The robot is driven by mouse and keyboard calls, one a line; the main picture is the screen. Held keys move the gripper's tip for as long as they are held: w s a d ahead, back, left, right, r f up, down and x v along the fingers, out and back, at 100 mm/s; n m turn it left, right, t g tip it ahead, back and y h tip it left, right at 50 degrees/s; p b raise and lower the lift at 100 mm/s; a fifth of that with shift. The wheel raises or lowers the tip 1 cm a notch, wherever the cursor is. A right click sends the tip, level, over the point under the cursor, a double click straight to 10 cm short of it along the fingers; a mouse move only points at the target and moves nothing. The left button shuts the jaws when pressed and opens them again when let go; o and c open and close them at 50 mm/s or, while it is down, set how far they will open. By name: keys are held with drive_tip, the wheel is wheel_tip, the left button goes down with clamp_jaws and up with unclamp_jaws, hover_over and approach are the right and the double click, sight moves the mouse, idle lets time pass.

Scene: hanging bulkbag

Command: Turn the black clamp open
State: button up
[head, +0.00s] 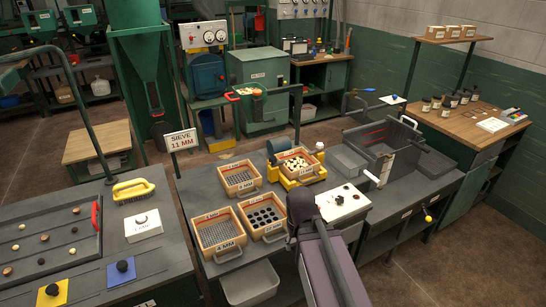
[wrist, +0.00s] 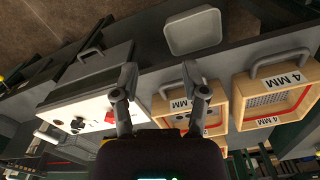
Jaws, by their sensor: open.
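I cannot make out a black clamp for certain in either view. The yellow sieve shaker (head: 290,182) stands on the middle bench with a wooden sieve (head: 298,163) of pale pieces on it. Any small clamp there is too small to tell. My gripper (wrist: 160,82) is open and empty in the wrist view, its two fingers spread wide. It hangs over the bench near the white control box (wrist: 85,117) and the wooden sieves (wrist: 240,118). In the head view my dark arm hides part of the bench, and the fingers do not show.
A sign on a post (head: 180,140) reads "SIEVE 11 MM". A grey bin (head: 249,283) is below the bench front. A large dark tray (head: 385,147) is at right.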

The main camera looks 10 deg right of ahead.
drive_tip(key=o, duration=0.3)
drive_tip(key=shift+o, duration=0.3)
drive_tip(key=shift+w, duration=0.2)
wheel_tip(320, 180, up, 15)
drive_tip(key=n+p, duration=1.5)
drive_tip(key=n, duration=0.6)
hover_over(273, 158)
drive_tip(key=shift+f+n, duration=0.15)
drive_tip(key=shift+n, duration=0.15)
drive_tip(key=shift+f+b, duration=0.2)
drive_tip(key=shift+b, duration=0.15)
wheel_tip(273, 158, down, 13)
drive_tip(key=b, duration=1.3)
drive_tip(key=shift+f, duration=0.2)
